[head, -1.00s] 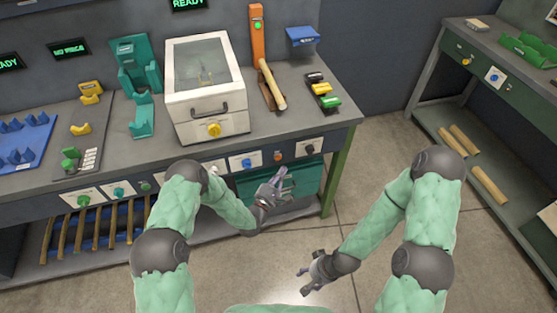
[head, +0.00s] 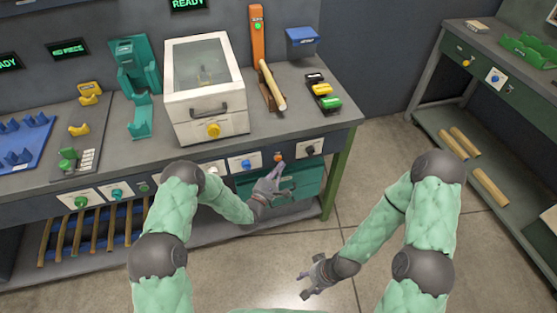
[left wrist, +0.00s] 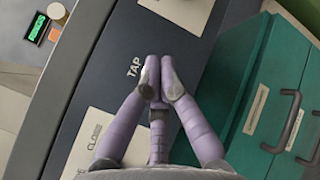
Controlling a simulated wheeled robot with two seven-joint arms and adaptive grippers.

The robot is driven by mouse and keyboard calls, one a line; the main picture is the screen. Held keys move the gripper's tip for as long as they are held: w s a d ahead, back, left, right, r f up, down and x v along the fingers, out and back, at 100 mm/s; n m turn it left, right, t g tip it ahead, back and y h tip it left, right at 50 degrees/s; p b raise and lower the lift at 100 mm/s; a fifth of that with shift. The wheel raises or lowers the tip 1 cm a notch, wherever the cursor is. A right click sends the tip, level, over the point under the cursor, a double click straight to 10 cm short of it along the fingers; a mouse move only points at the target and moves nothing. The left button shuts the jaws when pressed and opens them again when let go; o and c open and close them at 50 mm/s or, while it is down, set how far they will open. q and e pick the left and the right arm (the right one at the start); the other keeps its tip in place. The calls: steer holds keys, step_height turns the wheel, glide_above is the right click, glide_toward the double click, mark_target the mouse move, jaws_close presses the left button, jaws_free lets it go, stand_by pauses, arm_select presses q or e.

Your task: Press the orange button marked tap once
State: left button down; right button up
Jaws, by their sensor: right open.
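The orange button (head: 279,156) sits on the front panel of the bench, between a plate with a blue knob and a plate with a black knob. My left gripper (head: 279,165) is just below it in the head view, fingertips close to the panel. In the left wrist view my left fingers (left wrist: 160,70) are shut together beside the TAP lettering (left wrist: 148,52); the button does not show there, and I cannot tell whether they touch it. My right gripper (head: 308,280) is open and empty, low over the floor.
The blue-knob plate (head: 246,165) and black-knob plate (head: 310,148) flank the button. A teal drawer (head: 305,180) with a handle lies beneath. A white lidded box (head: 205,90) and black, yellow and green blocks (head: 323,90) stand on the bench.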

arm_select(q)
steer(key=shift+w, duration=0.15)
stand_by(0.8)
steer(key=shift+w+a+b, duration=0.1)
steer(key=shift+w+b, duration=0.15)
steer(key=shift+b, duration=0.1)
steer(key=shift+w+a, duration=0.15)
steer(key=shift+w, duration=0.2)
stand_by(0.8)
steer(key=shift+s, duration=0.1)
steer(key=shift+s+d, duration=0.25)
steer(key=shift+s, duration=0.4)
steer(key=shift+s, duration=0.1)
steer(key=shift+s+d+p, duration=0.15)
steer(key=shift+s+d, duration=0.1)
steer(key=shift+s, duration=0.5)
steer(key=shift+s+d+p, duration=0.15)
steer(key=shift+s+d, duration=0.15)
steer(key=shift+s, duration=0.5)
steer(key=shift+s+d+p, duration=0.15)
steer(key=shift+s+d, duration=0.1)
steer(key=shift+s, duration=0.5)
